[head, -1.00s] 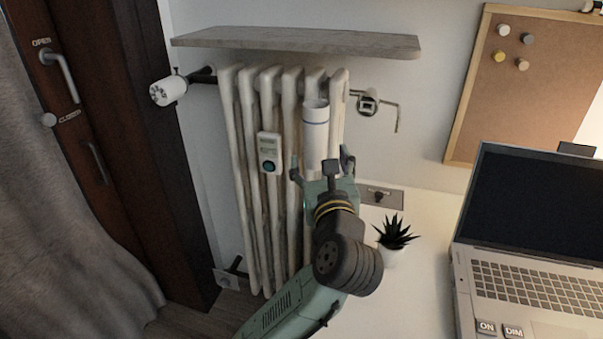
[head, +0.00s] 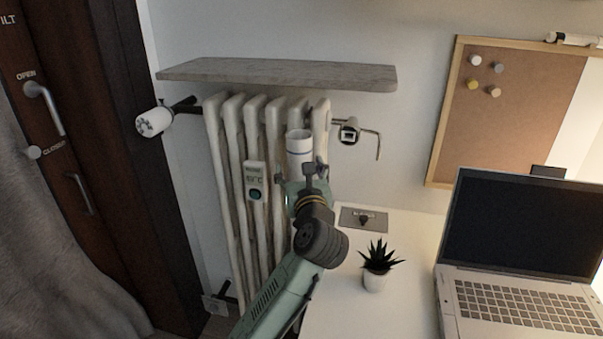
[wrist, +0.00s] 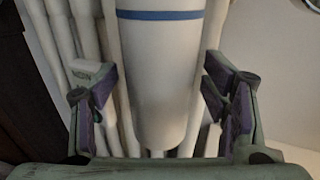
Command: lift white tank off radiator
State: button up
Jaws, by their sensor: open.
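The white tank (head: 299,146) is a tall white cylinder with a thin blue band near its top. It hangs upright on the front of the white ribbed radiator (head: 229,140), near its right end. In the wrist view the tank (wrist: 160,75) fills the middle, with its rounded lower end between the fingers. My gripper (wrist: 162,103) is open, one finger on each side of the tank, with a visible gap on both sides. In the head view my gripper (head: 303,182) is at the tank's lower part and hides its bottom.
A grey shelf (head: 280,74) juts out just above the radiator. A heat meter (head: 255,181) sits on the ribs left of the tank. A valve (head: 349,132) is at the right. A potted plant (head: 376,272) and laptop (head: 520,240) stand on the white desk (head: 400,235).

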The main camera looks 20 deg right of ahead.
aim_at(301, 162)
jog(key=shift+c, duration=0.5)
jog(key=c, duration=1.4)
jog(key=shift+r, duration=0.1)
jog(key=shift+r, duration=0.1)
jog(key=shift+r+p, duration=1.4)
jog(key=shift+r, duration=0.2)
jog(key=shift+f, duration=0.1)
